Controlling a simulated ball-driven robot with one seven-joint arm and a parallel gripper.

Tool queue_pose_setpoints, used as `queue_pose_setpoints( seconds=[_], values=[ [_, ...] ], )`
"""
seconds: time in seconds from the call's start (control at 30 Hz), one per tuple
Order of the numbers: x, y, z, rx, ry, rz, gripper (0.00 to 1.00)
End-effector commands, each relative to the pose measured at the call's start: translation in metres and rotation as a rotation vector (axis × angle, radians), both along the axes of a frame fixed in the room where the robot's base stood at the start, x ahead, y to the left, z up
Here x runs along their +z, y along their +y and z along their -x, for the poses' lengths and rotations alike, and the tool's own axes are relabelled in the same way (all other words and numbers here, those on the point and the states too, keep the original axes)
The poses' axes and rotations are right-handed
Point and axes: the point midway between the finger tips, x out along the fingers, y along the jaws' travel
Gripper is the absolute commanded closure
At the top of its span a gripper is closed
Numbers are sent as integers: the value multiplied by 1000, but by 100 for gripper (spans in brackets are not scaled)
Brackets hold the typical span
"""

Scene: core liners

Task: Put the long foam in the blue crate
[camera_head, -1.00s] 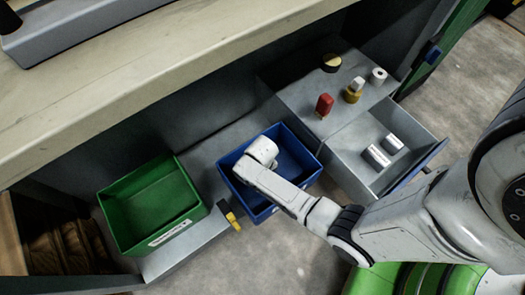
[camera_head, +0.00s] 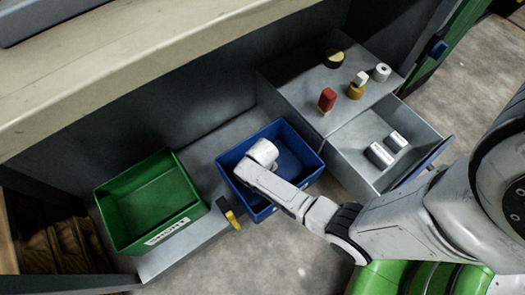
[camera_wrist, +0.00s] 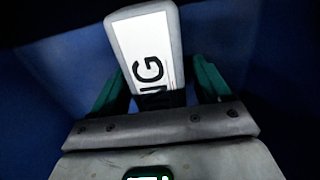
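The blue crate (camera_head: 298,158) stands on the grey ledge in the middle of the head view, and its blue walls fill the wrist view (camera_wrist: 45,75). The long foam (camera_wrist: 150,45) is a pale block with a white label whose visible letters end in "NG". My gripper (camera_wrist: 158,78) points down inside the crate, with its green fingers on both sides of the foam, close against it. In the head view my wrist hides the fingers and the foam. Whether the foam touches the crate floor cannot be told.
A green crate (camera_head: 150,205) stands left of the blue one, with a yellow-black clip (camera_head: 230,215) between them.

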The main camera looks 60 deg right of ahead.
Motion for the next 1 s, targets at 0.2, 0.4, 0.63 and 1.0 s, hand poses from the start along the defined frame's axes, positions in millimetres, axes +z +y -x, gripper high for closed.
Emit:
queue_pose_setpoints(
  seconds=[0.2, 0.4, 0.63, 1.0],
  values=[
    [1, 0, 0, 0, 0, 0, 23],
    [19, 0, 0, 0, -2, 1, 23],
    [67, 0, 0, 0, -2, 0, 23],
    [119, 0, 0, 1, -1, 0, 23]
  ],
)
